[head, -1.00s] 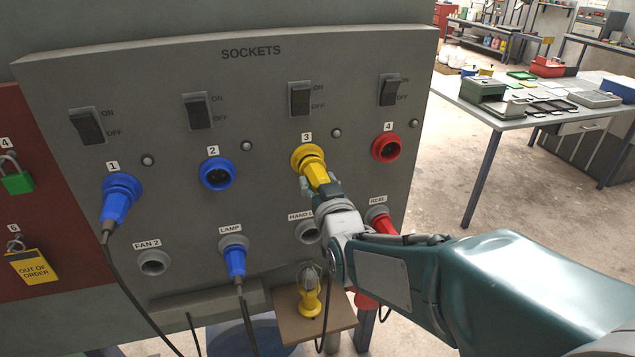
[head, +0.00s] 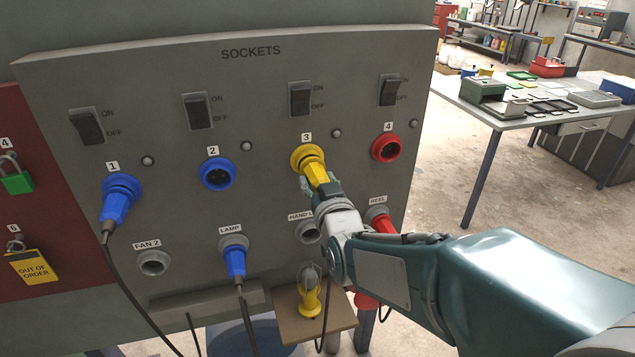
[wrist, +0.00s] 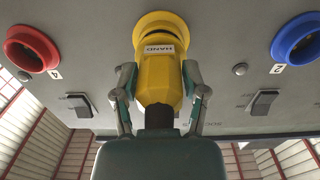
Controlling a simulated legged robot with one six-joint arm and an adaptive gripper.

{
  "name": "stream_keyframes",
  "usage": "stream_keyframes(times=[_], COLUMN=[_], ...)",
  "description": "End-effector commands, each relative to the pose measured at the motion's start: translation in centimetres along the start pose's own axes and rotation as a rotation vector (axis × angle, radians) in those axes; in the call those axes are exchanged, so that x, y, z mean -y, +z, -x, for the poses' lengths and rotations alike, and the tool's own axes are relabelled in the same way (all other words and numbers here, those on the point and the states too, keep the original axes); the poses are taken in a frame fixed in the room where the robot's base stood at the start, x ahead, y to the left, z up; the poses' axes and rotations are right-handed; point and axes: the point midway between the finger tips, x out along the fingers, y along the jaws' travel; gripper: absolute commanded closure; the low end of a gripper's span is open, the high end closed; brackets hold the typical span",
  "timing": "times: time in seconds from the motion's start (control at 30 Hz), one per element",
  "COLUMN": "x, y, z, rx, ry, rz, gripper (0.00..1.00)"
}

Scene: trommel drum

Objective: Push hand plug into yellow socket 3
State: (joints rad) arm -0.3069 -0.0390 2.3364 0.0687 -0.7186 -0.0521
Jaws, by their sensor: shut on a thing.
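The yellow hand plug (head: 317,176) is at yellow socket 3 (head: 300,157) on the grey panel, lined up with it. In the wrist view the plug (wrist: 158,75), labelled HAND, meets the socket's yellow ring (wrist: 160,22) with no clear gap; how deep it sits I cannot tell. My gripper (head: 318,188) is shut on the plug, with one finger on each side of its body, as the wrist view (wrist: 158,85) also shows. My gripper hides part of the plug in the head view.
Blue socket 2 (head: 217,173) is empty at left and red socket 4 (head: 386,148) is empty at right. A blue plug (head: 117,207) is in socket 1. Rocker switches (head: 301,99) line the panel above. A yellow hand lamp (head: 309,298) stands on a small shelf below.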

Motion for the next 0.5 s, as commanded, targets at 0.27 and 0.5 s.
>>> stream_keyframes(times=[0.27,0.5], x=[0.01,0.01], y=[-0.04,-0.03], z=[-0.51,-0.52], rx=[-0.001,0.000], ry=[0.000,0.000], rz=[0.000,0.000], gripper=[1.00,0.03])
